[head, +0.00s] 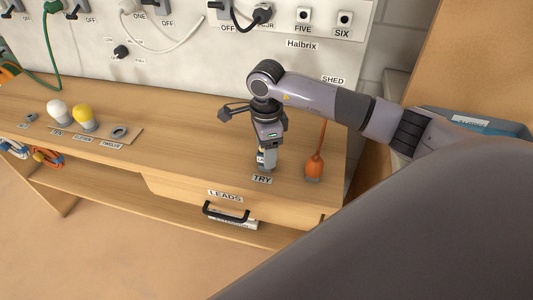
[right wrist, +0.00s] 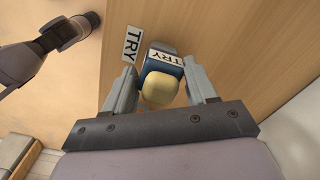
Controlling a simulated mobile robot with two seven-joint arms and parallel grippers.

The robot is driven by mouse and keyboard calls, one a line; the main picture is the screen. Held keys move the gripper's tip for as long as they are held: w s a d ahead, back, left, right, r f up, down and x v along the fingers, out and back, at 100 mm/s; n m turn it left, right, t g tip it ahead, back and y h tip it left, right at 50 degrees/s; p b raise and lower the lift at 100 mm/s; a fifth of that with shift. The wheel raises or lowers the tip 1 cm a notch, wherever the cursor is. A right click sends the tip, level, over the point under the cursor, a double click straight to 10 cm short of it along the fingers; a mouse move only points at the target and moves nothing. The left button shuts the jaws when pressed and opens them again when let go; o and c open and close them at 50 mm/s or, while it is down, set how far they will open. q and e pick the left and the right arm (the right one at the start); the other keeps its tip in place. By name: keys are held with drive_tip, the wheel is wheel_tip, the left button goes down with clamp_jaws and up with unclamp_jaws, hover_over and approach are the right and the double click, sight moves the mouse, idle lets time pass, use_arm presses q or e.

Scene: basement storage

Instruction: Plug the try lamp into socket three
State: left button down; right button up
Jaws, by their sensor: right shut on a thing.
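The try lamp (head: 267,160) is upright at the bench's front edge, by the TRY label (head: 262,180). In the right wrist view the lamp (right wrist: 163,88) has a blue body, a pale yellow end and its own TRY tag. My right gripper (head: 266,150) is shut on it, a finger on each side; I cannot tell whether the lamp still touches the bench. The socket panel (head: 200,50) is on the wall behind. FIVE (head: 303,17) and SIX (head: 344,19) look empty. No label reading THREE is legible. My left gripper is not distinguishable in either view.
The wooden bench (head: 200,150) is largely clear left of my gripper. A white bulb (head: 58,111) and a yellow bulb (head: 85,117) stand at its left. An orange corded plug (head: 314,166) is just right of my gripper. A black plug (head: 262,14) and its cord occupy the panel.

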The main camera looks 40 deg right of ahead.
drive_tip(key=shift+r, duration=0.1)
drive_tip(key=shift+r+p, duration=0.9)
drive_tip(key=shift+r, duration=0.4)
